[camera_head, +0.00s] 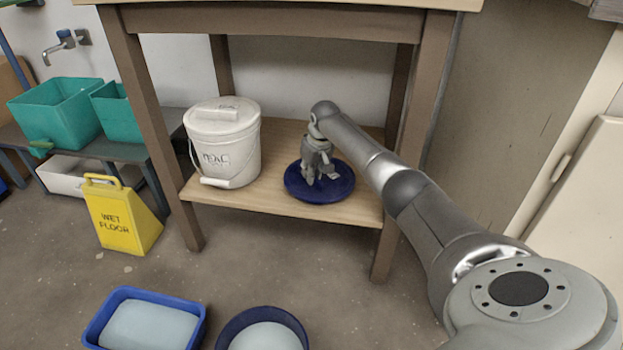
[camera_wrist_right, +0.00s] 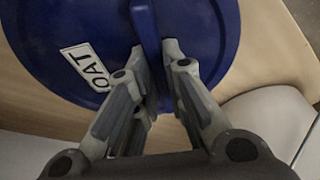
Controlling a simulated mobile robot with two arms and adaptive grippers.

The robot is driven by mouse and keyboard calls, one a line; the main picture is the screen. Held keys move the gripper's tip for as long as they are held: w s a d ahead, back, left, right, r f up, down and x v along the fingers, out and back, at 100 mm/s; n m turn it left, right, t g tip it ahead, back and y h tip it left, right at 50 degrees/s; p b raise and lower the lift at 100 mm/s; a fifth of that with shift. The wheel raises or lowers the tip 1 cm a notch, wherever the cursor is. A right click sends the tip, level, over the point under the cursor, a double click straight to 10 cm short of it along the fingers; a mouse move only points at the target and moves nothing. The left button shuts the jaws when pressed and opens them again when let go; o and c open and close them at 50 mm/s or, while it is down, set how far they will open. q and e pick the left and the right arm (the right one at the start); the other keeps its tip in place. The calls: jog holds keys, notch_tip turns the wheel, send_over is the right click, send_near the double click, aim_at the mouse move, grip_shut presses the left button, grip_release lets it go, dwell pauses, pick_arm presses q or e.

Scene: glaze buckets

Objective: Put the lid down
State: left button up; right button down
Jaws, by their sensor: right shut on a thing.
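The lid (camera_head: 340,187) is a round, dark blue disc at the lower shelf of the wooden table, right of the white bucket. In the right wrist view the lid (camera_wrist_right: 200,30) shows a raised bar handle and a white label reading "OAT". My right gripper (camera_head: 320,180) is over the lid. In the wrist view its fingers (camera_wrist_right: 158,50) are shut on the bar handle from both sides. The lid looks flat and level, at or just above the shelf; I cannot tell if it touches. My left gripper is not in view.
The white lidded bucket (camera_head: 228,150) stands on the same wooden shelf (camera_head: 270,190), left of the lid. Table legs (camera_head: 408,150) flank the shelf. A yellow wet floor sign (camera_head: 122,215), a blue tub (camera_head: 118,298) and a round blue bucket (camera_head: 238,320) are on the floor.

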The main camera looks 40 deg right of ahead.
jog(key=shift+f, duration=0.1)
jog(key=shift+f, duration=0.15)
jog(key=c, duration=1.5)
grip_release()
